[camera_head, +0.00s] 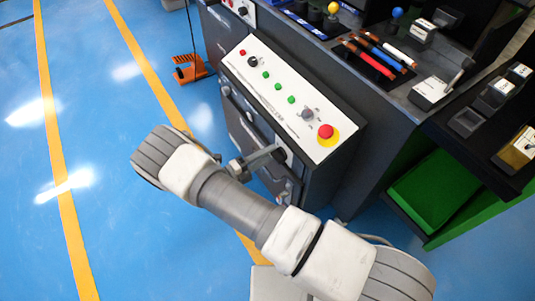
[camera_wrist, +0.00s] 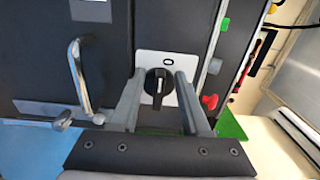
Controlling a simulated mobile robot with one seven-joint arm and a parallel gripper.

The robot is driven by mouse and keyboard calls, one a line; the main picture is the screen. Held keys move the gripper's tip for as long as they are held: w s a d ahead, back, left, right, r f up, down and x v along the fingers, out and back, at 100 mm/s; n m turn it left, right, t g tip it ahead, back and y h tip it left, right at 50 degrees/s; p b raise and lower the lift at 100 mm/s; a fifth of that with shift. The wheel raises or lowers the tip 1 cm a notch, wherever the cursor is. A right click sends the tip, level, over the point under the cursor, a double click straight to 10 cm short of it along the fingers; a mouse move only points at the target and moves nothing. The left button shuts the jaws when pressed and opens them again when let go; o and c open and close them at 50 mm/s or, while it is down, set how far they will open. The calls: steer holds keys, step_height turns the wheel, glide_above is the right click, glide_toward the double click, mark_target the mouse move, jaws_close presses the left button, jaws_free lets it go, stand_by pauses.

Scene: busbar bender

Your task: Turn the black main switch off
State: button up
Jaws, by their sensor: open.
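The black main switch (camera_wrist: 158,84) is a round knob with a raised grip and a pale mark, on a white plate (camera_wrist: 170,60) on the dark cabinet front. In the wrist view its grip runs nearly straight up and down. My gripper (camera_wrist: 160,78) is open, with one finger on each side of the knob. Gaps show between the fingers and the knob; I cannot tell whether they touch it anywhere. In the head view my gripper (camera_head: 275,152) reaches the front of the cabinet, and the switch is mostly hidden there.
A silver door handle (camera_wrist: 80,75) stands out left of the switch in the wrist view. The sloped white panel (camera_head: 260,85) above carries several green buttons and a red emergency button (camera_head: 325,131) on yellow. A green bin (camera_head: 435,190) is at right. Blue floor lies open at left.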

steer(key=p+v, duration=0.1)
steer(key=v, duration=1.6)
steer(key=shift+s, duration=0.2)
steer(key=shift+a, duration=0.15)
